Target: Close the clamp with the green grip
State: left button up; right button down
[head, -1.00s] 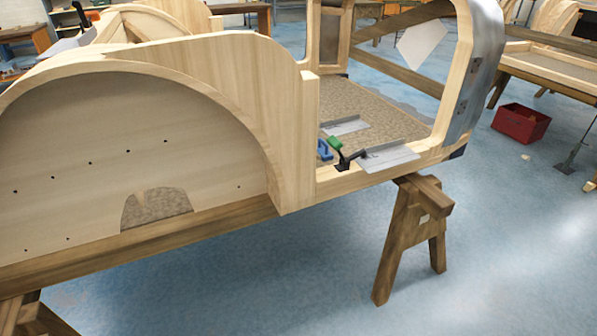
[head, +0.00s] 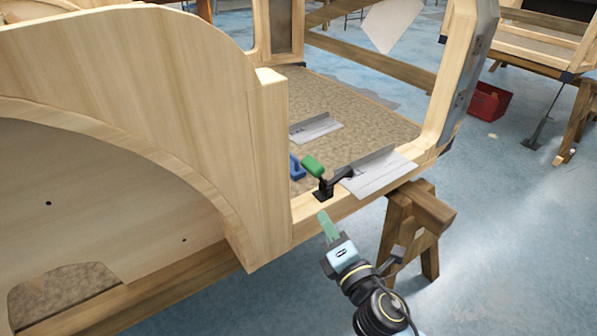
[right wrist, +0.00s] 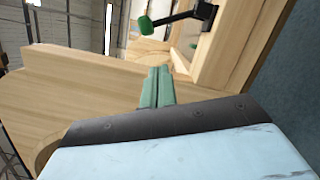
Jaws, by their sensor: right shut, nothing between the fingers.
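The clamp with the green grip (head: 313,166) is mounted on the wooden sill of the bodyframe. Its black base (head: 323,193) sits on the sill and its green-tipped lever points up and to the left. In the right wrist view the green grip (right wrist: 145,25) shows at the top, apart from my fingers. My right gripper (head: 325,219) is in front of and just below the clamp, near the sill's outer side. Its green fingers (right wrist: 157,84) are together with nothing between them. My left gripper is not in view.
A metal plate (head: 378,172) lies on the sill right of the clamp, with another plate (head: 316,128) behind. A blue tool (head: 296,167) lies behind the clamp. A wooden trestle (head: 413,223) supports the frame. A tall wooden panel (head: 271,190) stands to the left.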

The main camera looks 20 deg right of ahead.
aim_at(317, 170)
jog(key=shift+t, duration=0.3)
jog(key=w+r, duration=0.1)
jog(key=w, duration=0.2)
jog(key=w+a+r, duration=0.1)
jog(key=w, duration=0.5)
jog(key=shift+w+a+r+p, duration=0.1)
jog(key=shift+a+r+p, duration=0.1)
jog(key=shift+r+p, duration=0.15)
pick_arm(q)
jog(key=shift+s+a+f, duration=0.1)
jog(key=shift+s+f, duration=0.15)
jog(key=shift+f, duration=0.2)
pick_arm(e)
jog(key=shift+w, duration=0.35)
jog(key=shift+r, duration=0.15)
